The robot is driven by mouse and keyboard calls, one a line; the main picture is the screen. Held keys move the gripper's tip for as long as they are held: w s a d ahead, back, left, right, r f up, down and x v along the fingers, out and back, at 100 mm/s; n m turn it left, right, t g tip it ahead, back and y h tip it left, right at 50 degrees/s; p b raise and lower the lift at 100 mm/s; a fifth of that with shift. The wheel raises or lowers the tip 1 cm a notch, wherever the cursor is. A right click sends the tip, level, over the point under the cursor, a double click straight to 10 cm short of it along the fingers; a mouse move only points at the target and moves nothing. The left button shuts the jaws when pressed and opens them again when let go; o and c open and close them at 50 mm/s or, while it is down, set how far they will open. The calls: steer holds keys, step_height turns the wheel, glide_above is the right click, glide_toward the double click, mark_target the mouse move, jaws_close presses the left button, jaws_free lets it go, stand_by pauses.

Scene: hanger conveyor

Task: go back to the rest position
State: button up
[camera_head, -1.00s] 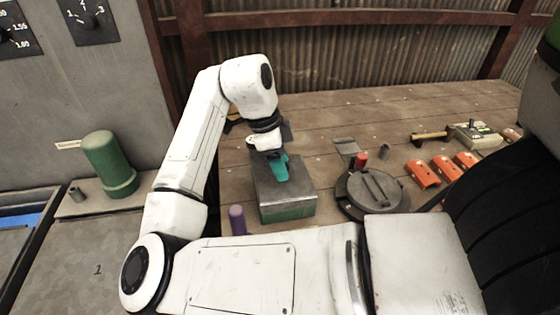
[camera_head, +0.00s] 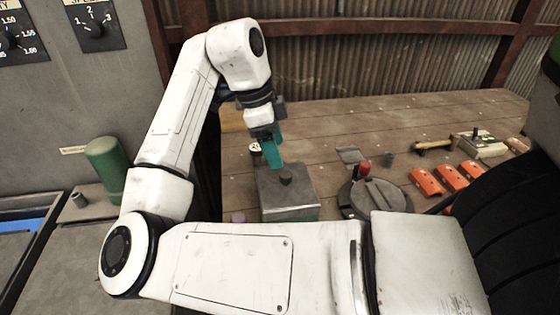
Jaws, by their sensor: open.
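My gripper (camera_head: 272,152) has teal fingers and points down at the end of my white arm. It is above the far edge of a metal block with a green base (camera_head: 288,192). I see nothing held between the fingers. The gap between the fingers is too small to make out from this side.
A round lidded metal pot (camera_head: 374,198) stands right of the block, with several orange curved pieces (camera_head: 426,182), a hammer (camera_head: 434,146) and a control box (camera_head: 480,145) beyond. A green cylinder (camera_head: 106,162) stands at left. The far middle of the wooden table (camera_head: 340,115) is clear.

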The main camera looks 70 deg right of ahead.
steer(key=v, duration=0.3)
steer(key=shift+r, duration=0.2)
stand_by(0.4)
